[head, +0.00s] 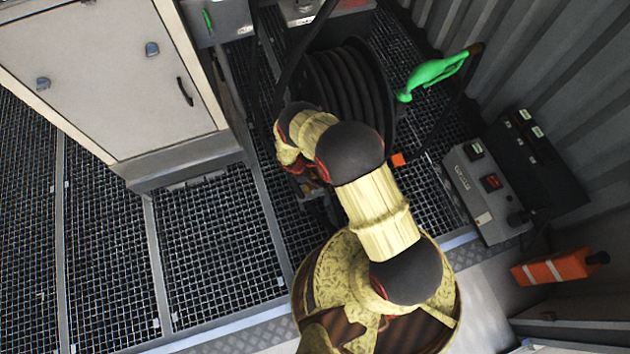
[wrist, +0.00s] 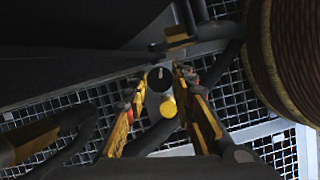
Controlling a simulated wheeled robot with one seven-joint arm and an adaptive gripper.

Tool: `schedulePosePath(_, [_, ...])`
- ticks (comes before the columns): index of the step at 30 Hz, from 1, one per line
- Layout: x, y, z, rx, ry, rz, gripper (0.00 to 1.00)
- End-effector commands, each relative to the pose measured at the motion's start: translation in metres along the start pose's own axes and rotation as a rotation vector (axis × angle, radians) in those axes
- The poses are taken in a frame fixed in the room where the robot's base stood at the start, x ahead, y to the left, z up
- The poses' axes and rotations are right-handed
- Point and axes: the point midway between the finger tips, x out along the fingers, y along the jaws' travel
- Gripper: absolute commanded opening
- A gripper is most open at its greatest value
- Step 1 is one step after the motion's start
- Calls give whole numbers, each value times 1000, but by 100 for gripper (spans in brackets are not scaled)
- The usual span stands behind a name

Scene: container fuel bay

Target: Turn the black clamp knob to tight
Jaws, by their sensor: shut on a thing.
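The black clamp knob (wrist: 154,78) shows in the middle of the wrist view, a round dark cap with a pale line on it. My gripper (wrist: 162,77) has its two worn yellow fingers on either side of the knob, shut on it. A round yellow part (wrist: 168,106) sits just below the knob between the fingers. In the head view my arm reaches down in front of the hose reel (head: 350,85), and my gripper (head: 312,183) is mostly hidden by the arm. The knob cannot be made out there.
The reel also fills the right of the wrist view (wrist: 290,50). A green nozzle (head: 435,72) hangs right of it. A white cabinet (head: 110,85) stands left, and a grey switch box (head: 485,195) right. Dark bars cross close around my gripper. The grated floor (head: 215,245) is clear at left.

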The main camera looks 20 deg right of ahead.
Motion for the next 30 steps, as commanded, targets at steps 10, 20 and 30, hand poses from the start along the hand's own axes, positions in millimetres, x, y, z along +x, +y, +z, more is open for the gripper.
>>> schedulePosePath(10, [0, 0, 0, -2, 0, 1, 0])
schedulePosePath(20, [-1, -2, 0, -219, -1, 91, 0])
schedulePosePath(30, [0, -2, 0, -367, 0, 153, 0])
